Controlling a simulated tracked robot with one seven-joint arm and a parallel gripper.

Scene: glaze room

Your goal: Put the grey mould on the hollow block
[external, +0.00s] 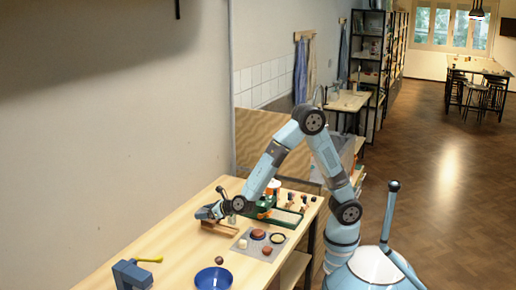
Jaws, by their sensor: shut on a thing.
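My gripper (212,211) is over the left part of the worktable, low above a pale wooden piece (221,228). It is shut on a small grey-blue thing (203,213) that looks like the grey mould; the jaws hide much of it. I cannot tell whether it touches anything below. I cannot make out the hollow block for certain; the wooden piece under my gripper may be it.
A grey mat (242,243) with reddish-brown pieces and a dark ring lies to the right. A green tray (287,217) with small items is behind it. A blue bowl (213,279), a dark ball (219,260) and a blue device (131,274) stand nearer the camera.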

